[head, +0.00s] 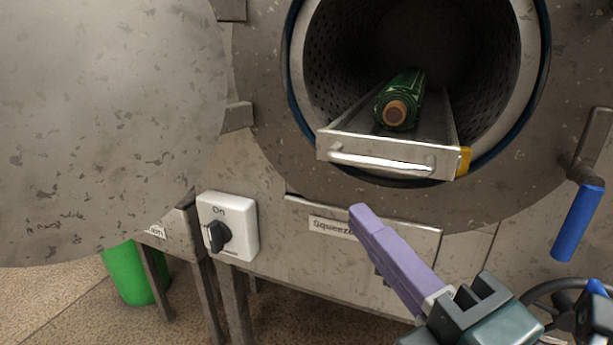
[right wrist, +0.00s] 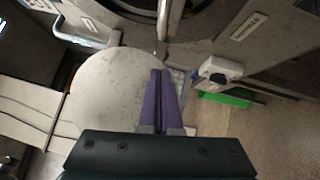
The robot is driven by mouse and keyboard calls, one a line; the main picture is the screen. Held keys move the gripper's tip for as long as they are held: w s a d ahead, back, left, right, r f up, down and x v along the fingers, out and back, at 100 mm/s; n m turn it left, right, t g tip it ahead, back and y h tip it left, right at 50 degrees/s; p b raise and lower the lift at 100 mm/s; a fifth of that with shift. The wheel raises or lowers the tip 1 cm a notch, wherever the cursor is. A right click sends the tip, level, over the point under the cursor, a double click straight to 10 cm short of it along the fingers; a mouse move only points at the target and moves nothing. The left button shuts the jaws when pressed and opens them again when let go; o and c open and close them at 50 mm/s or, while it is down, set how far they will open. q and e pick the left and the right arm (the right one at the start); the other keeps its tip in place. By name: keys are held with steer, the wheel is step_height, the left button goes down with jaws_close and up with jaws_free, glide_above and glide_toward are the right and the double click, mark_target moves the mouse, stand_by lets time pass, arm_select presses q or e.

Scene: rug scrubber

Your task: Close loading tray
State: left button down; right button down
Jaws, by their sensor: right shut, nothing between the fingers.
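The metal loading tray (head: 335,143) sticks partly out of the round drum opening in the head view, with a silvery bar handle (head: 385,161) across its front. A rolled green rug (head: 401,100) lies on the tray, its brown end facing out. My right gripper (head: 361,214) has purple fingers and is shut and empty. Its tips show below the tray's handle, apart from it in the picture. The shut fingers (right wrist: 160,76) also show in the right wrist view. My left gripper is not in view.
The big round door (head: 105,110) stands open at the left. A white switch box (head: 228,226) marked "On" sits below the drum. A blue-gripped crank handle (head: 577,222) hangs at the right. A green container (head: 133,272) stands on the floor at lower left.

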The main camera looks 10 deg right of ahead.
steer(key=w, duration=0.2)
steer(key=w+d+r, duration=0.1)
steer(key=w, duration=0.4)
steer(key=shift+d+r, duration=0.15)
steer(key=shift+d, duration=0.05)
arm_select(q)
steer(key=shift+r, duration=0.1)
